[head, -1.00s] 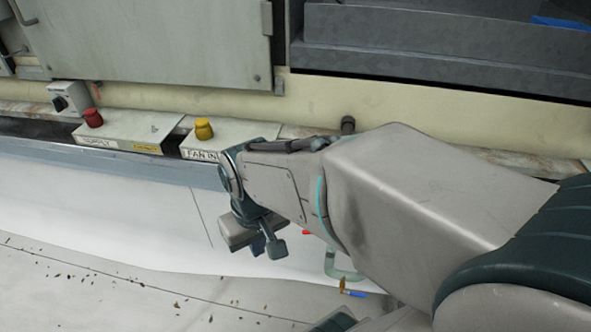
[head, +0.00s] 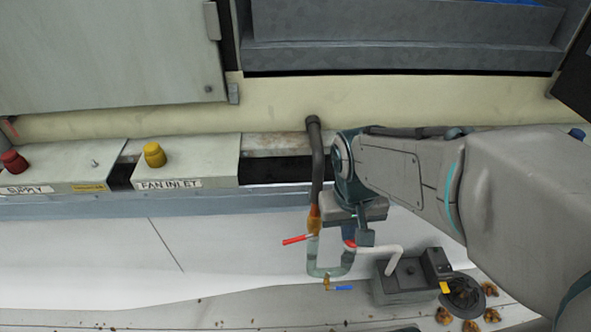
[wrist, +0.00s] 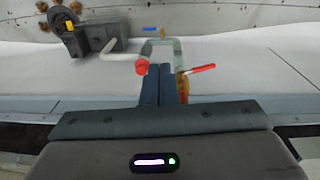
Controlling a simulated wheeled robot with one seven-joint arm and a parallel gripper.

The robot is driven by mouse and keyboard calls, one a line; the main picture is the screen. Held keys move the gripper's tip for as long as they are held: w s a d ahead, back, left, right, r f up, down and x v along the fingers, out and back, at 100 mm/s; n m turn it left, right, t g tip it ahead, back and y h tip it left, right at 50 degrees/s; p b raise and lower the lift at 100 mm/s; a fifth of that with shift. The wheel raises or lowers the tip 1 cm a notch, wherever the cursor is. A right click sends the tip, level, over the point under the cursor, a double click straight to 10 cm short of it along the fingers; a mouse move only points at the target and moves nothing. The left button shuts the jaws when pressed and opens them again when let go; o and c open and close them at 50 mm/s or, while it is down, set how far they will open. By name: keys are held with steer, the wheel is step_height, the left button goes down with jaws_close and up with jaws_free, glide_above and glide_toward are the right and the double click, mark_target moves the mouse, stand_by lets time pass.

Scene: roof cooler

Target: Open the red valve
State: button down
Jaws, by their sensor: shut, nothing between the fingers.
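A red lever handle (head: 297,239) sticks out to the left from a brass valve (head: 314,219) on the upright dark pipe. In the wrist view the red lever (wrist: 202,69) points up and right from the brass body, right of my fingers. A second red part (head: 349,244), rounded in the wrist view (wrist: 142,67), sits at the end of the white pipe. My gripper (head: 365,236) points down just right of the brass valve, partly over the pipework. Its fingers (wrist: 164,84) are together and empty. I cannot tell whether they touch the pipe.
A small blue lever (head: 343,288) sits below on the clear U-shaped pipe (head: 330,272). A grey pump box (head: 405,281) stands to the lower right, with brown leaves around it. A yellow knob (head: 154,155) and a red knob (head: 14,162) sit on boxes at left.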

steer(key=w+a+h+p, duration=0.3)
steer(key=w+a+p, duration=0.2)
steer(key=w+a, duration=0.1)
steer(key=t+h+p, duration=0.1)
steer(key=p, duration=0.2)
glide_toward(293, 239)
steer(key=b+x, duration=0.3)
steer(key=x, duration=0.4)
steer(key=shift+s, duration=0.1)
steer(key=shift+d+f+b, duration=0.1)
steer(key=shift+f+b, duration=0.05)
steer(key=shift+b, duration=0.15)
